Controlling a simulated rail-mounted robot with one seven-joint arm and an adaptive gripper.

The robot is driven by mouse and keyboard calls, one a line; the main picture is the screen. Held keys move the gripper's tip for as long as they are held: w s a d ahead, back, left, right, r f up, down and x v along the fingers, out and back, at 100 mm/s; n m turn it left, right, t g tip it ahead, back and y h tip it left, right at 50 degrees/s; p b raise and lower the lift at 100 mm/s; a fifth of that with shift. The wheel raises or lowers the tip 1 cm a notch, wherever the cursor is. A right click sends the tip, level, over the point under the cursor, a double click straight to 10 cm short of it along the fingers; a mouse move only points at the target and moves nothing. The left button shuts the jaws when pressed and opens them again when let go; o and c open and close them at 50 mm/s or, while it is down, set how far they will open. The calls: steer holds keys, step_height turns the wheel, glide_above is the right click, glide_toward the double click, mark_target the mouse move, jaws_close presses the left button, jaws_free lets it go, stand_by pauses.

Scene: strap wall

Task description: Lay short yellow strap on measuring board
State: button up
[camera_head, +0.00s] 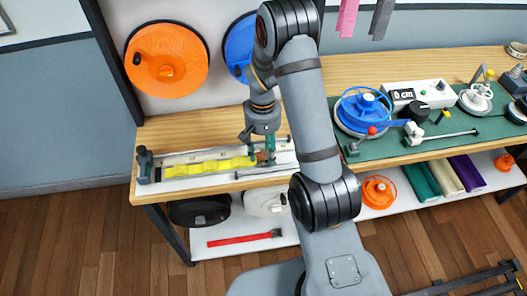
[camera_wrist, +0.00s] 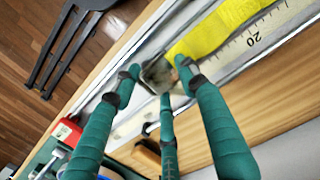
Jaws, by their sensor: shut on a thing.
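The short yellow strap (camera_head: 205,167) lies stretched along the white measuring board (camera_head: 178,184), slightly wavy. My gripper (camera_head: 266,158) is at the strap's right end, low over the board. In the wrist view its green fingers (camera_wrist: 160,77) are closed around a greyish end piece of the strap. The fingers partly hide that end, so I cannot tell whether it touches the board.
A dark clamp-like post (camera_head: 144,165) stands at the board's left end. Orange (camera_head: 167,64) and blue (camera_head: 239,48) reels hang behind. A green mat (camera_head: 435,145) with a blue reel (camera_head: 362,110) and instruments lies to the right. A lower shelf holds a red strap (camera_head: 243,238).

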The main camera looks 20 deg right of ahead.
steer(key=o, duration=1.5)
steer(key=shift+c, duration=0.2)
steer(key=shift+r, duration=0.1)
step_height(320, 180, up, 12)
steer(key=w, duration=0.1)
steer(key=shift+d, duration=0.1)
